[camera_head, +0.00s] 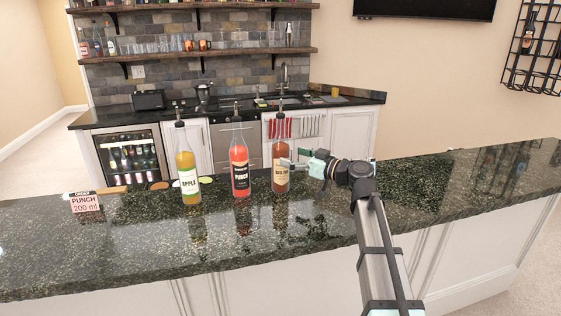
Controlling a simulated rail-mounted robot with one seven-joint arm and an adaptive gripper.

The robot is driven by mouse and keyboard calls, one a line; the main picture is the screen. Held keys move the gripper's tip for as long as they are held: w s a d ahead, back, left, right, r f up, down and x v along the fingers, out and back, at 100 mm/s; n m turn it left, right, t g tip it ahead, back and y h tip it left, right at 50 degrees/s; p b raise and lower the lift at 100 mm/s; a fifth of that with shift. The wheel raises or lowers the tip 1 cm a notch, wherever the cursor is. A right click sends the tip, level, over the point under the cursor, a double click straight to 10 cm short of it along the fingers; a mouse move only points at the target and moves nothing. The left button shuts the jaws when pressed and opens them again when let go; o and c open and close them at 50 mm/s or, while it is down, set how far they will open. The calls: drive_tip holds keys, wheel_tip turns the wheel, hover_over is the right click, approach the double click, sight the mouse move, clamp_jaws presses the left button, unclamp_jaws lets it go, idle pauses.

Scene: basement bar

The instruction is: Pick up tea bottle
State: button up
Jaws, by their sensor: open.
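The tea bottle (281,175) is a clear bottle of orange-brown drink with a tan label and a dark pourer top. It stands upright on the dark speckled bar counter (330,230), rightmost of three bottles. My gripper (288,163) is open and reaches in from the right at the height of the bottle's upper body. Its fingertips overlap the bottle's right edge in the picture. I cannot tell whether they are around the bottle, touching it or just in front of it.
A red punch bottle (240,170) stands close left of the tea bottle, and a yellow apple bottle (187,170) is further left. A small order sign (86,202) reads "PUNCH 200 ml". Small round items (206,180) lie behind the bottles. The counter's right side is clear.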

sight(288, 153)
drive_tip(key=shift+w+a+r+p, duration=0.2)
drive_tip(key=shift+w+a+p, duration=0.15)
drive_tip(key=shift+a+p, duration=0.1)
drive_tip(key=p+x, duration=0.1)
drive_tip(key=x, duration=0.2)
drive_tip(key=shift+w+a+p, duration=0.1)
drive_tip(key=shift+a+p, duration=0.1)
drive_tip(key=shift+p, duration=0.2)
drive_tip(key=shift+w+a+f, duration=0.1)
drive_tip(key=shift+w+a, duration=0.05)
drive_tip(key=shift+a, duration=0.15)
clamp_jaws()
